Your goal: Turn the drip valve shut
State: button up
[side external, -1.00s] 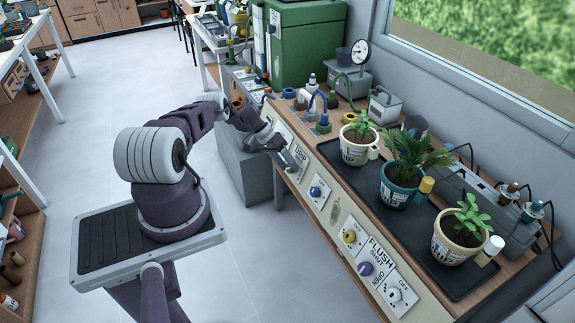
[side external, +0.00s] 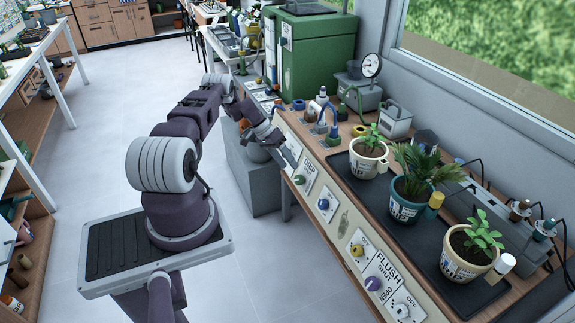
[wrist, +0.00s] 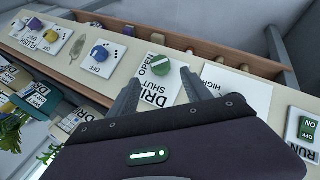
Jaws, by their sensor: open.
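The drip valve is a round green knob with a white stripe (wrist: 163,68), on a white plate marked DRIP, OPEN and SHUT (wrist: 158,94). In the side external view the green knob (side external: 299,180) sits on the slanted front panel. I cannot tell for certain which label its stripe points to. My gripper (wrist: 163,82) is open and empty, its two fingers spread on either side of the knob in the wrist picture, with the knob just beyond the tips. In the side external view my gripper (side external: 287,156) hangs close above and left of the knob, apparently apart from it.
A blue knob (side external: 323,204), a yellow knob (side external: 357,250) and a purple FLUSH knob (side external: 373,284) follow along the panel. A green RUN switch (wrist: 308,128) is right in the wrist view. Potted plants stand on a black tray (side external: 425,245) behind. The floor left is clear.

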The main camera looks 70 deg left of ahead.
aim_at(297, 179)
jog(key=shift+m+y, duration=0.3)
jog(key=shift+m, duration=0.4)
jog(key=w+d, duration=0.1)
jog(key=d, duration=0.1)
jog(key=w+d, duration=0.1)
jog(key=d, duration=0.1)
jog(key=shift+w, duration=0.2)
jog(key=f+y, duration=0.1)
jog(key=f, duration=0.1)
jog(key=f+y, duration=0.1)
jog(key=f, duration=0.1)
jog(key=f+y, duration=0.1)
jog(key=shift+s+a+f+m+g, duration=0.1)
jog(key=shift+a+f+m+g, duration=0.2)
jog(key=shift+a+f+m, duration=0.1)
grip_shut()
